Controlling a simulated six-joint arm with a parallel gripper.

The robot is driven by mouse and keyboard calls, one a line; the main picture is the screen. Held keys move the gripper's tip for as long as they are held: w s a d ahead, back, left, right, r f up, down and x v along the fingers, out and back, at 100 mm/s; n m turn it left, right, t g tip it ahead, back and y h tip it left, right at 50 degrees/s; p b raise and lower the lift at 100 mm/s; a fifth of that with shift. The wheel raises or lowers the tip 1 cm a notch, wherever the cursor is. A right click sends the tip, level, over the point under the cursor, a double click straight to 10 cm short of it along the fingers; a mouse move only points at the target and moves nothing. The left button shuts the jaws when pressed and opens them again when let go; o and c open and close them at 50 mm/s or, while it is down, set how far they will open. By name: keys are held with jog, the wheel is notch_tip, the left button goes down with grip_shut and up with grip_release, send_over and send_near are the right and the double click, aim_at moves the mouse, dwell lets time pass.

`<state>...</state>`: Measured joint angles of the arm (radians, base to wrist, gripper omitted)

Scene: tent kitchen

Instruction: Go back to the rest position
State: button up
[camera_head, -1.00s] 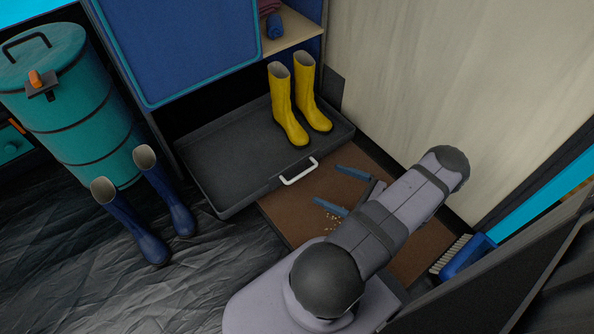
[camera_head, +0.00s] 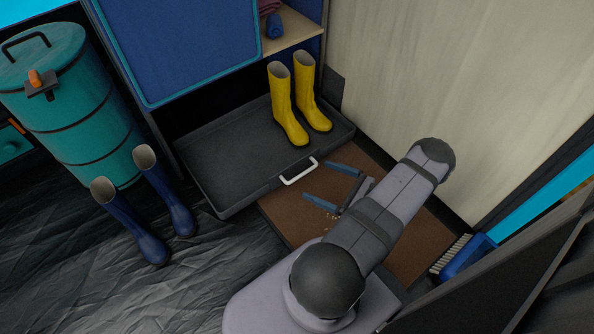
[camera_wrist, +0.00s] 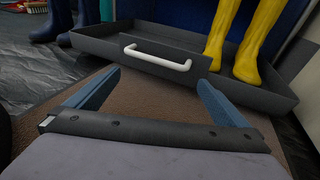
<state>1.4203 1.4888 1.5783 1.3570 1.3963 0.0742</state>
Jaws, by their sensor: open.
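My gripper (camera_head: 332,185) is open and empty, its two blue fingers spread apart above the brown mat (camera_head: 280,213). In the wrist view, my gripper (camera_wrist: 158,90) points toward the dark tray (camera_wrist: 160,40) with a white handle (camera_wrist: 157,56), and nothing is between the fingers. In the head view, the tray (camera_head: 215,165) lies just beyond the fingers. My arm hides part of the mat, and some small light crumbs show near the lower finger.
Yellow boots (camera_head: 290,105) stand upright in the tray. Blue boots (camera_head: 133,220) stand on the dark floor at left, near a teal barrel (camera_head: 70,100). A blue brush (camera_head: 465,255) is at right. A pale wall (camera_head: 430,80) rises close behind my arm.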

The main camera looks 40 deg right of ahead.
jog(key=shift+s, duration=0.15)
jog(key=v, duration=0.9)
jog(key=shift+s+d, duration=0.2)
jog(key=shift+s, duration=0.15)
jog(key=shift+r, duration=0.1)
jog(key=w+a+r+n+g+y+p, duration=0.2)
jog(key=w+a+r+n+g+p, duration=0.1)
jog(key=a+r+n+g+p, duration=0.55)
jog(key=w+a+r+n+g+y+p, duration=0.2)
jog(key=w+a+r+n+g+p, duration=0.4)
jog(key=r, duration=0.6)
jog(key=s+a+r+n+h+p, duration=0.25)
jog(key=a+r+n+p, duration=0.3)
jog(key=r, duration=0.35)
jog(key=s+a+r+n+h+p, duration=0.2)
jog(key=a+r+n+h+p, duration=0.3)
jog(key=r, duration=0.3)
jog(key=s+a+r+n+h+p, duration=0.25)
jog(key=a+r+n, duration=0.25)
jog(key=r+n, duration=0.3)
notch_tip(320, 180, up, 39)
jog(key=m+p, duration=0.1)
jog(key=p, duration=3.7)
jog(key=shift+w+f+y, duration=0.25)
jog(key=shift+w+y, duration=0.05)
jog(key=shift+w, duration=0.1)
